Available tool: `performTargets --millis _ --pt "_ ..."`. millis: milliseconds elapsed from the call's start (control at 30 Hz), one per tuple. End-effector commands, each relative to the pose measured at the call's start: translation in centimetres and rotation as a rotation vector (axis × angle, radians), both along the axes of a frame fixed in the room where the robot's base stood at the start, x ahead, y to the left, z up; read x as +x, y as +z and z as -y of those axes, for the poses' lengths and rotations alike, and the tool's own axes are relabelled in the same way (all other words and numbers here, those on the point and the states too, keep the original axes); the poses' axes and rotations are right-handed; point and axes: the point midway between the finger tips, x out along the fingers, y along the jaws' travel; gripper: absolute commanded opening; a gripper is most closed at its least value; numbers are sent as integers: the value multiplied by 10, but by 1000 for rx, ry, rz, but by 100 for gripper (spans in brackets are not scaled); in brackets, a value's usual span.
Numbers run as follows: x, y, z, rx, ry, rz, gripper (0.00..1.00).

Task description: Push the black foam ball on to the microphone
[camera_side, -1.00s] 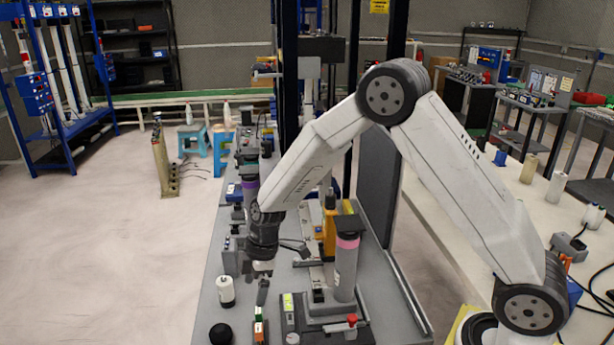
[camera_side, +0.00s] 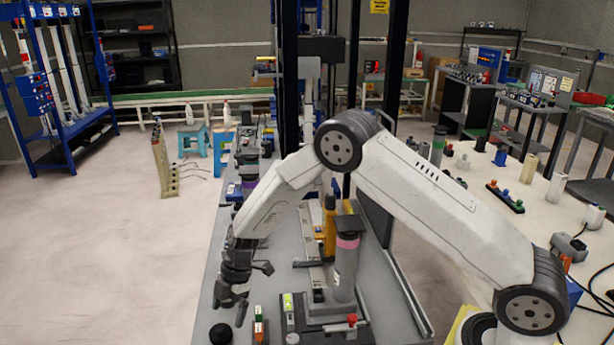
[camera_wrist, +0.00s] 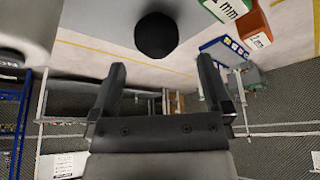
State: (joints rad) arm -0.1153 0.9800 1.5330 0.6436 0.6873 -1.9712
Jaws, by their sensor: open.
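The black foam ball (camera_side: 220,334) rests on the grey bench near its front left edge. In the wrist view the ball (camera_wrist: 156,35) is beyond my fingertips, roughly midway between them, with a visible gap. My gripper (camera_side: 231,309) is open, tilted downward, above and just behind the ball in the side view. Its two fingers are spread with nothing between them in the wrist view (camera_wrist: 162,65). I cannot pick out the microphone for certain. The small white cylinder seen earlier beside the ball is not visible in the side view, where my gripper covers its place.
An orange-and-green block (camera_side: 259,330) stands right of the ball; coloured blocks (camera_wrist: 257,35) show in the wrist view. A tall grey cylinder with a pink band (camera_side: 345,268) stands further right on a dark base. The bench's left edge is close to the ball.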

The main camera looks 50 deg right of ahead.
Motion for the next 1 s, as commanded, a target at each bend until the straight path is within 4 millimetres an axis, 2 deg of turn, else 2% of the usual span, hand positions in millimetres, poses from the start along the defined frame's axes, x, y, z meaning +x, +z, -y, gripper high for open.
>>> performTargets --millis 133,467,1000 --pt "0 -9 -4 0 0 -1 100" --pt "1 -14 -7 -1 1 -1 100" --pt "4 -55 -26 -1 2 0 100"
